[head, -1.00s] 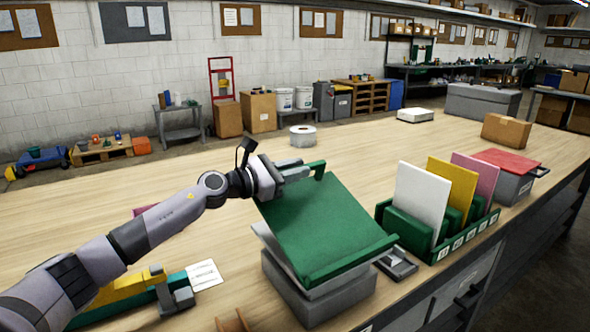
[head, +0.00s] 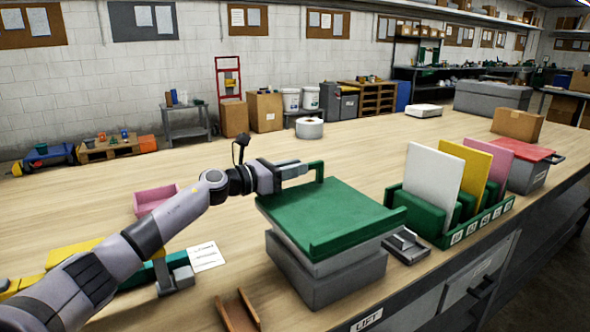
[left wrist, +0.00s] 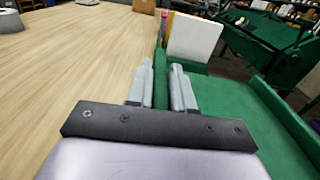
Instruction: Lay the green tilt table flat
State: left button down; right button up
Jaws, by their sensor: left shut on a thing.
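The green tilt table (head: 325,212) sits on a grey box-like base (head: 325,278) near the front of the bench. Its green top now looks close to level, with a small tilt I cannot measure. A raised green lip runs along its front edge, and a green handle stands at its back left. My left gripper (head: 296,172) is shut on this handle; in the left wrist view the fingers (left wrist: 162,92) stand on either side of the green bar (left wrist: 160,75). The green top (left wrist: 225,115) shows to the right there. My right gripper is not in view.
Right of the table stand a green rack (head: 452,236) with white, yellow and pink panels and a small grey device (head: 405,246). A red-lidded grey box (head: 528,172) is farther right. A brown channel piece (head: 238,312) lies in front. The bench behind is mostly clear.

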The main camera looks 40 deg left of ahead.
pick_arm(q)
jog(key=shift+f, duration=0.35)
jog(key=c, duration=1.1)
grip_release()
jog(key=shift+r, duration=0.15)
jog(key=shift+s+a, duration=0.35)
jog(key=shift+s, duration=0.25)
jog(key=v, duration=0.2)
jog(key=b+v, duration=0.1)
jog(key=v, duration=0.1)
jog(key=shift+f+b, duration=0.2)
jog(key=shift+b, duration=0.1)
jog(key=shift+s+a, duration=0.2)
jog(key=shift+s, duration=0.35)
jog(key=shift+s+a+r, duration=0.1)
jog(key=shift+s+r, duration=0.05)
jog(key=shift+s, duration=0.15)
